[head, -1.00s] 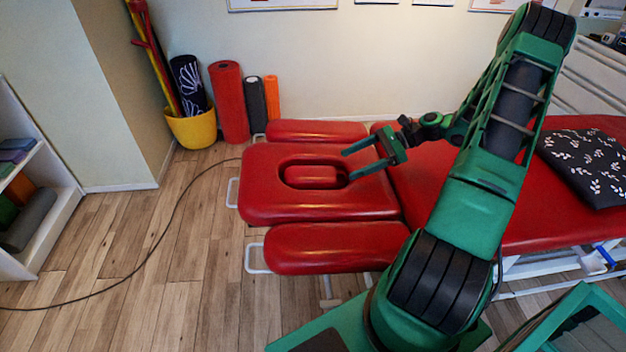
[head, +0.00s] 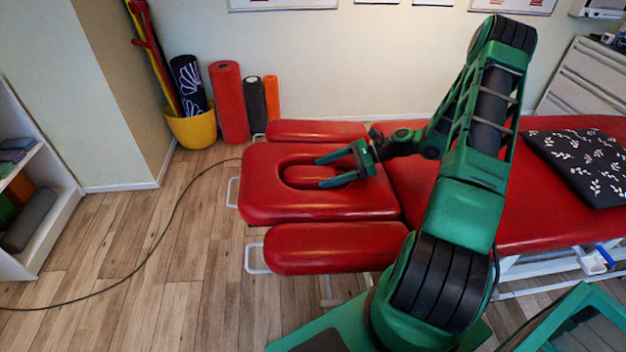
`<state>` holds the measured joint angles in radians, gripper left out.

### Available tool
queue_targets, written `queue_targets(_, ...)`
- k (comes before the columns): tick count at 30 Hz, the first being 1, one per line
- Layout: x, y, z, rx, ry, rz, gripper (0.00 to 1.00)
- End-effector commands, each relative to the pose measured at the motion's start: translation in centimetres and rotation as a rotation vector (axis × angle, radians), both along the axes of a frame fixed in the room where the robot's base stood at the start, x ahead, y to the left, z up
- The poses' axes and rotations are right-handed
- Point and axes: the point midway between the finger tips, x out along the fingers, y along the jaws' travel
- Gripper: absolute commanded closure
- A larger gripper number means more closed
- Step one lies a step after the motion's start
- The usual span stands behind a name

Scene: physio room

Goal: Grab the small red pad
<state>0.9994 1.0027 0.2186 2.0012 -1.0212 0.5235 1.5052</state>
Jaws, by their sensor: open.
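The small red pad (head: 306,175) sits in the oval face opening of the red headrest (head: 270,204) of the treatment table. My gripper (head: 318,173) is open, its two green fingers pointing left over the right part of the opening. The fingertips appear over or just beside the pad's right end, one toward the far side and one toward the near side. I cannot tell their height above the pad or whether they touch it. Nothing is seen between the fingers except part of the pad and headrest.
Red armrests lie on the far (head: 317,131) and near (head: 335,247) sides of the headrest. A patterned black pillow (head: 582,165) lies on the table at right. Rollers and a yellow bucket (head: 193,130) stand by the wall. A black cable (head: 180,203) crosses the open wooden floor.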

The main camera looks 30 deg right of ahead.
Motion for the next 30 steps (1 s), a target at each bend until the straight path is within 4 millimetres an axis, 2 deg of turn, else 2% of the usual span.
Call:
queue_targets(3,0.4,0.9,-0.4,0.0,-0.001,0.001,0.27)
queue_targets(11,0.5,1.1,-0.5,-0.001,-0.001,-0.001,0.27)
queue_targets(12,0.5,1.1,-0.5,-0.001,-0.001,-0.001,0.31)
queue_targets(16,0.5,1.1,-0.5,0.0,-0.001,0.0,0.62)
queue_targets(25,0.5,1.1,-0.2,-0.001,-0.002,0.0,0.62)
queue_targets(30,0.5,1.1,1.7,-0.003,-0.003,0.001,0.62)
